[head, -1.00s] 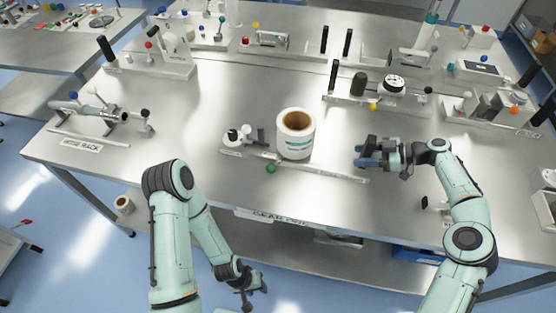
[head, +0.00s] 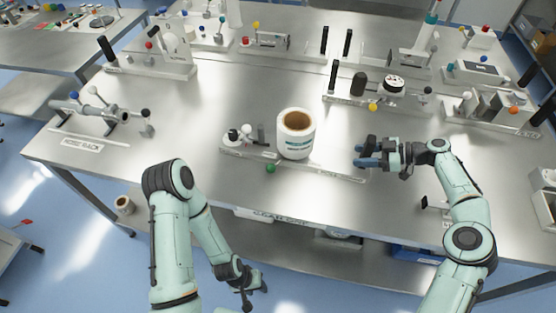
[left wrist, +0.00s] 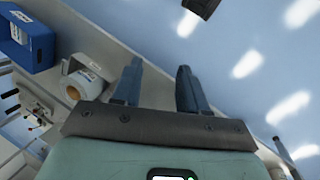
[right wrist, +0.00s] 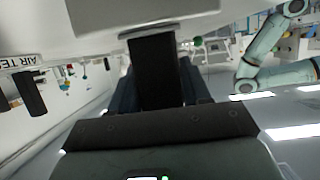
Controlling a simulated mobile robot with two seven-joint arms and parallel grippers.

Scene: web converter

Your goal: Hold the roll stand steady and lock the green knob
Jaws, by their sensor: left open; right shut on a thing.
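The roll stand (head: 330,170) is a low white base on the steel table, carrying an upright white roll (head: 297,140) with a brown core. The green knob (head: 271,168) is at the front edge of the base, left of the roll. It also shows in the right wrist view (right wrist: 198,42). My right gripper (head: 366,152) is at the stand's right end, shut on a black handle (right wrist: 153,70) that meets a white plate. My left gripper (head: 258,284) is open and empty, low in front of the table, well apart from the knob.
A small fixture with a black ball (head: 233,136) sits on the base's left end. The steel surface left of the stand is clear. Blue bins (left wrist: 28,40) lie below the table.

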